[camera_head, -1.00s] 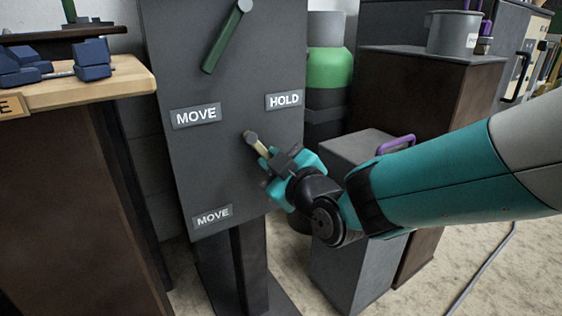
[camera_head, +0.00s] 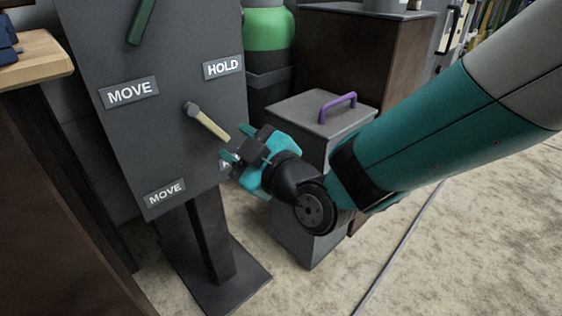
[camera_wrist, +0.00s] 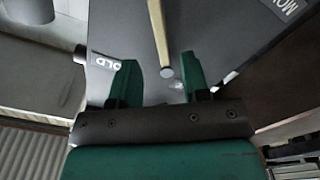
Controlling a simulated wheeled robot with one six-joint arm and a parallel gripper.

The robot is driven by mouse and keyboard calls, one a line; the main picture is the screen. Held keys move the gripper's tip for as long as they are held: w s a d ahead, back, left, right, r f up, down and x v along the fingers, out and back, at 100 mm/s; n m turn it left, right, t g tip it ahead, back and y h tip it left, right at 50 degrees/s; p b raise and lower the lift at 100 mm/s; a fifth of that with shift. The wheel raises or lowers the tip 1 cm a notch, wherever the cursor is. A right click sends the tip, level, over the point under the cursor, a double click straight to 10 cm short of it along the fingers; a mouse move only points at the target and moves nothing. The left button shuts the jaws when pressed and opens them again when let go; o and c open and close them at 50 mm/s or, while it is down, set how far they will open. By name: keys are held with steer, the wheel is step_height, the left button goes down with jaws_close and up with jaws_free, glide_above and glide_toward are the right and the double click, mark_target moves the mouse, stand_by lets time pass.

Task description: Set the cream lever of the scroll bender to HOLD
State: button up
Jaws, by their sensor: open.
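The scroll bender is a dark grey upright panel (camera_head: 165,55). Its cream lever (camera_head: 212,125) starts at a round pivot near the middle and points down and right. A HOLD plate (camera_head: 223,67) is above and right of the pivot. A MOVE plate (camera_head: 130,92) is to the left and another MOVE plate (camera_head: 165,192) is at the lower left. My gripper (camera_head: 238,146) is open just beyond the lever's free end. In the wrist view the lever's end (camera_wrist: 166,72) appears between the spread fingers, without visible contact. The HOLD plate there is partly covered by a finger.
A green lever (camera_head: 141,20) is higher on the panel. A further plate (camera_head: 224,165) is mostly hidden behind my gripper. A grey box with a purple handle (camera_head: 338,105) stands close behind my arm. A wooden-topped bench (camera_head: 35,62) is at left. Open floor (camera_head: 460,240) lies at right.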

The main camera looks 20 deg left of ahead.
steer(key=b+v, duration=0.4)
steer(key=v, duration=0.6)
steer(key=shift+s+d, duration=0.25)
steer(key=shift+d, duration=0.1)
steer(key=s+d+r+m+g+h+p, duration=0.4)
steer(key=s+d+r+m+h+p, duration=0.15)
steer(key=d+r+p, duration=0.5)
steer(key=s+d+r+m+g+h+p, duration=0.4)
steer(key=d+r+m+h+p, duration=0.3)
steer(key=d+p, duration=0.6)
steer(key=a+r+p+v, duration=0.1)
steer(key=a+p+v, duration=0.2)
steer(key=p+v, duration=0.8)
steer(key=a+p+v, duration=0.2)
steer(key=p+v, duration=1)
steer(key=v, duration=0.1)
steer(key=w+a+r+p+v, duration=0.1)
steer(key=a+p+v, duration=0.2)
steer(key=p+v, duration=0.8)
step_height(320, 180, up, 2)
steer(key=shift+r+y, duration=0.1)
steer(key=shift+y, duration=0.35)
